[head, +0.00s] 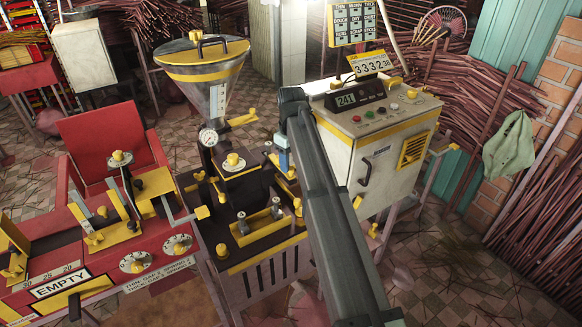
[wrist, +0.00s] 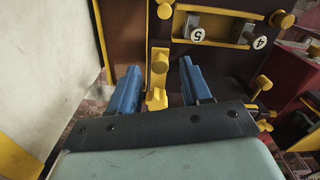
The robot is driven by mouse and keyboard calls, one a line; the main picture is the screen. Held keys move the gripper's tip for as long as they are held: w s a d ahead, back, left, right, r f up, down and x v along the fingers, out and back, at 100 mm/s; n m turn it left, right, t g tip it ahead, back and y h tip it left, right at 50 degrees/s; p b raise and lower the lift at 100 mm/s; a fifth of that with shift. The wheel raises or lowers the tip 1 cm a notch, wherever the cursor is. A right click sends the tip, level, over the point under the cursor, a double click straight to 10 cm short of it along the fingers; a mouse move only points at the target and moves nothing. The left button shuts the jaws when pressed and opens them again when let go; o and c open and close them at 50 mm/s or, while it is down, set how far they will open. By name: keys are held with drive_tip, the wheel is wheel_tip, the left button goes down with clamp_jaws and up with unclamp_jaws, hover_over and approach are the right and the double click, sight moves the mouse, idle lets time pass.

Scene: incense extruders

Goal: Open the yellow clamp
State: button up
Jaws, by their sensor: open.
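A yellow clamp (wrist: 158,98) with a narrow upright body and a wider foot shows in the wrist view, against a dark brown machine face. My gripper (wrist: 159,67) has two blue fingers, spread apart, one on each side of the clamp. There is a visible gap between the clamp and each finger. In the head view my gripper (head: 283,158) is lowered between the dark machine and the white cabinet. My arm covers much of that place, so I cannot make out the clamp clearly there.
The white cabinet (head: 370,150) stands close to my gripper and shows as a pale wall (wrist: 45,60) in the wrist view. Knobs marked 5 (wrist: 197,35) and 4 (wrist: 259,42) sit on a yellow bar beyond the right finger. A red machine (head: 120,240) stands at left.

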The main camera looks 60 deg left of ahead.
drive_tip(key=shift+f, duration=1.35)
drive_tip(key=shift+c, duration=0.4)
clamp_jaws()
